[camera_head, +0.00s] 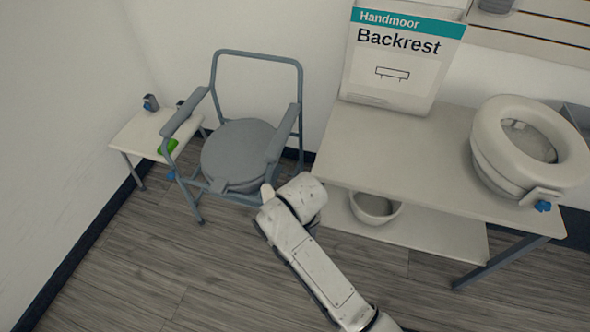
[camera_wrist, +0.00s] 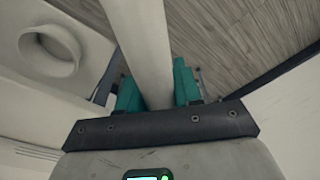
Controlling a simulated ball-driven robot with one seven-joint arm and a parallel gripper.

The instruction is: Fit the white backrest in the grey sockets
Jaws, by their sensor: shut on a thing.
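In the wrist view, the teal fingers of my gripper (camera_wrist: 158,88) are shut on a long white bar, the white backrest (camera_wrist: 142,35). It runs away from between the fingers to the top edge of the picture, so its far end is out of view. In the head view, my white arm reaches up beside the grey commode chair (camera_head: 237,152) and hides my gripper. A small pale tip shows past the arm's end; I cannot tell if it is the backrest.
The front floor is clear.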

